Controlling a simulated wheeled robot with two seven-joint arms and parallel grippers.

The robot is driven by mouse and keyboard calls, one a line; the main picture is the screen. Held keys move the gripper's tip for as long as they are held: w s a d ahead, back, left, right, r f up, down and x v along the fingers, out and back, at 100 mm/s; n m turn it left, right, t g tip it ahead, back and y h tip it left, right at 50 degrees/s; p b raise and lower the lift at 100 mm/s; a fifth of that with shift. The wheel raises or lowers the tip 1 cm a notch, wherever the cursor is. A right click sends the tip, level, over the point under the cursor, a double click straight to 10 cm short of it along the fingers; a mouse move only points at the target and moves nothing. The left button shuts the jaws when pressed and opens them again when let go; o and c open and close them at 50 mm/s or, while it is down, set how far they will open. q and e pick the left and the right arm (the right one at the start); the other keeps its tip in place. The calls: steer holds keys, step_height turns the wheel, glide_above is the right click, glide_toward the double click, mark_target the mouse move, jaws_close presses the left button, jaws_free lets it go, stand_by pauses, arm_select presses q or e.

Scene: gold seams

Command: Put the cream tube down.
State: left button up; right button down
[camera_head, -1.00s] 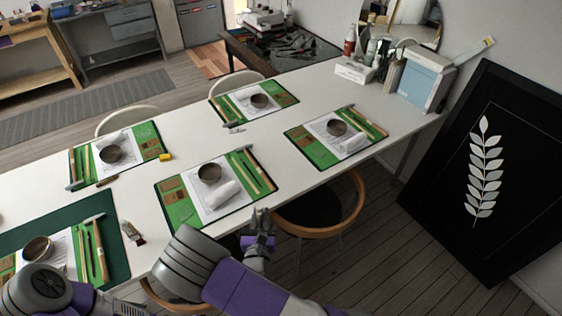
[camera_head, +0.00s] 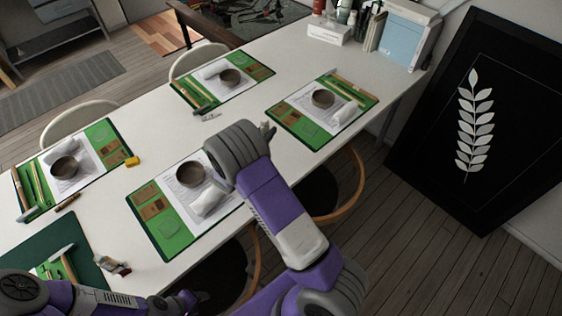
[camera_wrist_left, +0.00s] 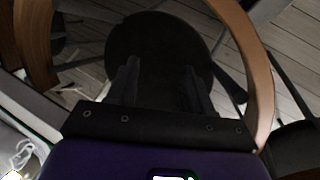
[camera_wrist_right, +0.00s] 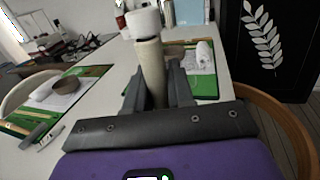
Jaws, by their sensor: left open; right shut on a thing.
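My right gripper (camera_wrist_right: 157,82) is shut on the cream tube (camera_wrist_right: 150,62), which stands up between its fingers in the right wrist view. A white, wider piece shows at the tube's far end; I cannot tell whether it is part of the tube. In the head view my right arm reaches over the table's front edge, and its wrist hides the gripper and most or all of the tube. My left gripper (camera_wrist_left: 160,78) is open and empty above a dark stool seat (camera_wrist_left: 160,45). It also shows low in the head view (camera_head: 185,300).
The white table (camera_head: 120,185) carries several green place mats with bowls, white rolls and tools. A yellow block (camera_head: 132,161) lies beside the left mat. Bare tabletop runs between the mats. A white box (camera_head: 328,35) stands at the back right. Stools stand at the front edge.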

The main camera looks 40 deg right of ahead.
steer(key=d+m+g, duration=0.2)
steer(key=d+g, duration=0.1)
steer(key=d, duration=0.3)
steer(key=shift+h, duration=0.3)
steer(key=shift+s+d+f+b, duration=0.15)
steer(key=shift+f+b, duration=0.7)
steer(key=shift+f, duration=1.45)
steer(key=shift+d+f+b, duration=0.1)
steer(key=shift+f+b, duration=0.7)
steer(key=shift+f, duration=1.5)
steer(key=shift+s+a+f+b, duration=0.1)
steer(key=shift+s+f+b, duration=0.05)
steer(key=shift+f+b, duration=0.45)
steer(key=c, duration=1)
jaws_free()
steer(key=shift+f, duration=0.1)
